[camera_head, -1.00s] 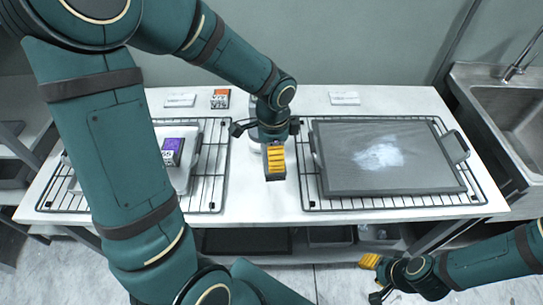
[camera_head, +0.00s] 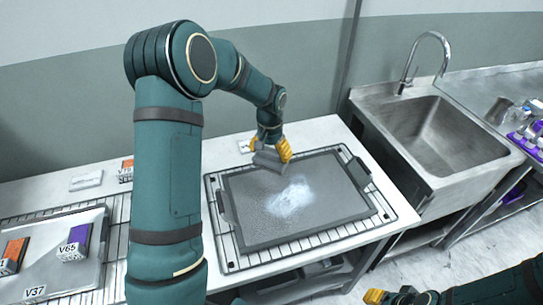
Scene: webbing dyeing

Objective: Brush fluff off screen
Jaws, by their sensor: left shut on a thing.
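The grey framed screen (camera_head: 335,215) lies on a wire rack, with a white patch of fluff (camera_head: 291,198) near the middle of its mesh. My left gripper (camera_head: 271,150) is shut on a grey block-like tool, seemingly the brush (camera_head: 269,161), at the screen's far edge. The brush is up and to the left of the fluff, apart from it; whether it touches the screen is unclear. My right gripper (camera_head: 388,298) shows only partly at the bottom edge, with one yellow fingertip visible, so its opening is hidden.
The wire rack (camera_head: 213,205) stands on a white table (camera_head: 318,130). A steel sink (camera_head: 435,135) with a tall tap is to the right. At left, a tray (camera_head: 60,279) holds labelled boxes, the purple one (camera_head: 75,243) marked V65. My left arm crosses the table between.

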